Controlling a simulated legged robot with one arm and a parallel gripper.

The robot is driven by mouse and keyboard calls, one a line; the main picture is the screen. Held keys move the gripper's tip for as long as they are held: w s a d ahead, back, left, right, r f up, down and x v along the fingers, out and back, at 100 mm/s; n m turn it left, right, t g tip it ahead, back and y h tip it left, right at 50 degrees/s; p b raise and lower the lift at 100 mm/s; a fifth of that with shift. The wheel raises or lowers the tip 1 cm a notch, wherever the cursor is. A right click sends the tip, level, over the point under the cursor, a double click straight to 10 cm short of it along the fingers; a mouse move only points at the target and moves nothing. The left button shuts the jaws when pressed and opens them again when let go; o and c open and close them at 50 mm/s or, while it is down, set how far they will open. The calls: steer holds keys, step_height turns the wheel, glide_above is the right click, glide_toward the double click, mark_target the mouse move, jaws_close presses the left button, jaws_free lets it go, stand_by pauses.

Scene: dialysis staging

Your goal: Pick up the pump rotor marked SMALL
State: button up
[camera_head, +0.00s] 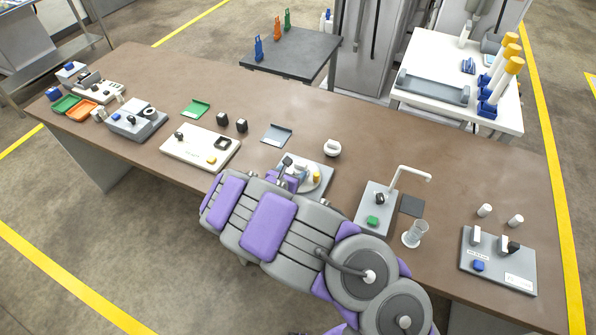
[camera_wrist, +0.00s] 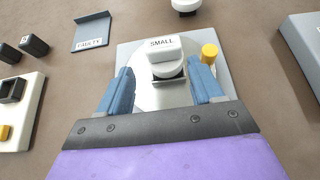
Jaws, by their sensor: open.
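In the head view the rotor (camera_head: 300,171) is partly hidden by my arm. My gripper (camera_wrist: 161,72) is open, with one blue finger on each side of the rotor's near side. Both fingers are apart from the rotor, and nothing is held. In the head view the gripper (camera_head: 289,170) is over the near-left part of the plate.
A yellow-topped peg (camera_wrist: 209,52) stands close to the right finger. A white round part (camera_head: 332,148) lies behind the plate. A grey labelled tray (camera_head: 277,134) is to the left-back. A station with a bent spout (camera_head: 375,208) stands to the right. Bare brown table (camera_head: 340,116) lies behind.

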mark_target(298, 168)
steer(key=shift+w+f, duration=0.15)
steer(key=shift+w, duration=0.05)
steer(key=w+d, duration=0.1)
steer(key=w+d+f+b, duration=0.1)
steer(key=w+d, duration=0.1)
steer(key=w, duration=0.1)
steer(key=shift+w+f, duration=0.1)
steer(key=shift+f, duration=0.15)
steer(key=shift+o, duration=0.2)
steer(key=shift+a+f, duration=0.1)
steer(key=shift+a, duration=0.45)
steer(key=shift+a+f, duration=0.1)
steer(key=shift+c, duration=0.8)
steer(key=shift+d, duration=0.3)
steer(key=c, duration=0.4)
steer(key=shift+r, duration=0.2)
steer(key=c, duration=0.3)
